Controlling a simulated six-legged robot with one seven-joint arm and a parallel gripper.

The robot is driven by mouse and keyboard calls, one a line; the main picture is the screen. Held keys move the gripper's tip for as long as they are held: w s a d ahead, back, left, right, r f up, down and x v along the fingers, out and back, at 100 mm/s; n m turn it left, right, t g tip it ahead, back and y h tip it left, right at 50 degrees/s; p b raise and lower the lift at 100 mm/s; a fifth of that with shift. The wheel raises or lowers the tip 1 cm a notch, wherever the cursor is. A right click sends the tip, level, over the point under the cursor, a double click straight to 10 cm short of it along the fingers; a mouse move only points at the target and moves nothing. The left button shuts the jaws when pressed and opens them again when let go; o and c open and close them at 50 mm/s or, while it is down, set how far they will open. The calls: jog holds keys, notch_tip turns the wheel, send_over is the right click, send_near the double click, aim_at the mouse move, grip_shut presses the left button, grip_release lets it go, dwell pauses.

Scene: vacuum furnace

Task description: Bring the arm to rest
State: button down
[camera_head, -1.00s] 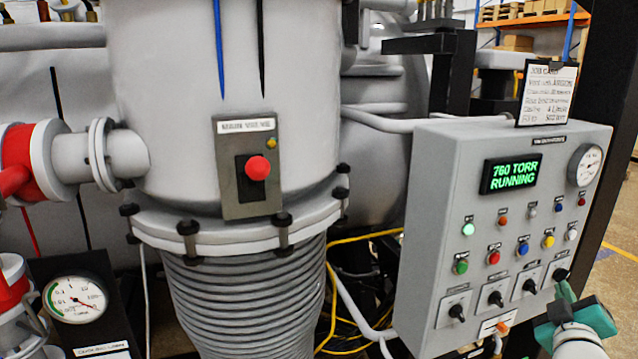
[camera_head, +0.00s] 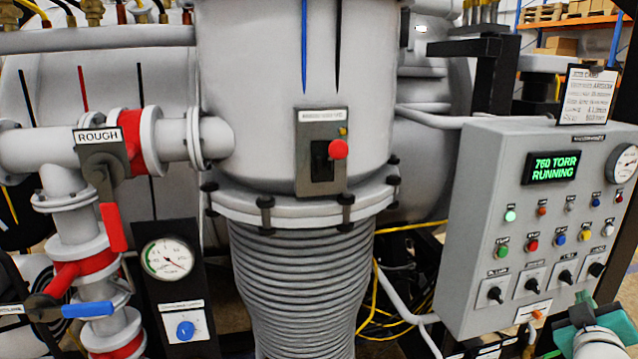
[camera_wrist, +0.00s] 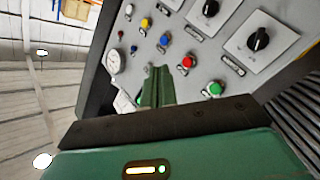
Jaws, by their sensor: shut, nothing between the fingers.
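My gripper shows in the wrist view as green fingers (camera_wrist: 157,88) pressed together, shut and empty. The fingers stand in front of the grey control panel (camera_wrist: 190,50), near its buttons; whether they touch it I cannot tell. In the head view, part of my arm and gripper (camera_head: 583,312) shows at the lower right corner, in front of the panel's lower right part. The control panel (camera_head: 478,215) carries a green display (camera_head: 551,168) reading "760 TORR RUNNING", coloured buttons, several black knobs and a round gauge (camera_head: 623,163).
A large grey vessel (camera_head: 250,90) with a red button box (camera_head: 321,152) stands left of the panel above a ribbed bellows (camera_head: 295,270). Pipes with red and blue valve handles (camera_head: 88,310) and a gauge (camera_head: 167,258) are at left. A card (camera_head: 588,94) stands atop the panel.

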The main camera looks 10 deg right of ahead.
jog(key=w+a+f+g+y, duration=0.1)
jog(key=a+y, duration=0.1)
jog(key=a, duration=0.5)
jog(key=w+a+f+m+g+y, duration=0.1)
jog(key=a+y, duration=0.1)
jog(key=a, duration=0.4)
jog(key=w+a+f+g+y, duration=0.1)
jog(key=a+y, duration=0.2)
jog(key=a, duration=0.4)
jog(key=s+a+f+g+y, duration=0.1)
jog(key=s+a+g+y, duration=0.1)
jog(key=s+a, duration=0.3)
jog(key=s+a+f+g+y, duration=0.1)
jog(key=s+a, duration=0.4)
jog(key=a, duration=0.7)
jog(key=shift+s+a+g+y, duration=0.4)
jog(key=shift+g+y, duration=0.2)
jog(key=shift+g, duration=0.5)
jog(key=shift+d, duration=0.15)
